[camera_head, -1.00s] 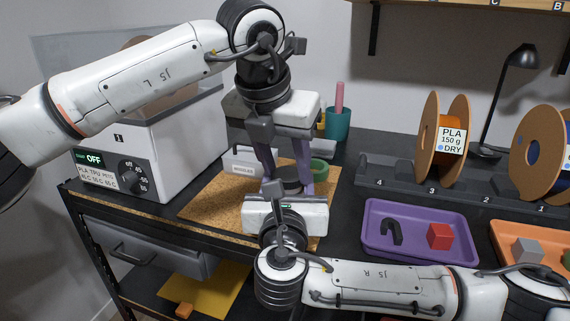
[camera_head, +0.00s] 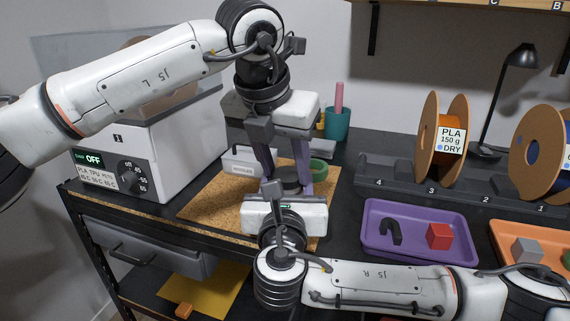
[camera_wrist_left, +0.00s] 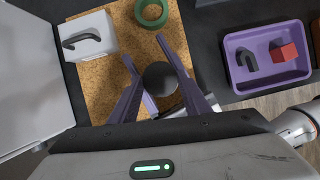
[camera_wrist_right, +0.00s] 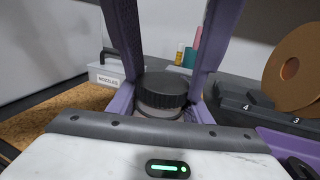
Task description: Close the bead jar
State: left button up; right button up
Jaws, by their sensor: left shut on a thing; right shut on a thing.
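The bead jar (camera_wrist_right: 158,112) stands upright with its black ribbed lid (camera_wrist_right: 168,86) on top; whether the lid is fully seated I cannot tell. The lid also shows from above in the left wrist view (camera_wrist_left: 160,78). My left gripper (camera_head: 287,180) reaches down from above, its purple fingers shut on the lid from both sides. My right gripper (camera_wrist_right: 160,108) comes in low from the front, its fingers shut on the jar body below the lid. In the head view my right gripper hides most of the jar body.
A cork mat (camera_head: 207,202) lies under the jar. A nozzles box (camera_head: 240,162) and a green ring (camera_head: 319,170) are close behind. A purple tray (camera_head: 408,254) with a black hook and red cube lies right. A dryer (camera_head: 165,150) stands left; spools (camera_head: 427,135) stand back right.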

pick_arm(q)
jog(key=shift+s+a+f, duration=0.1)
jog(key=shift+s+f, duration=0.05)
jog(key=shift+f, duration=0.4)
jog(key=shift+s+a+f, duration=0.1)
jog(key=shift+f, duration=0.45)
dwell(2.8)
jog(key=o, duration=0.7)
jog(key=v, duration=0.3)
jog(key=shift+r, duration=0.6)
jog(key=shift+r, duration=0.1)
jog(key=c, duration=1)
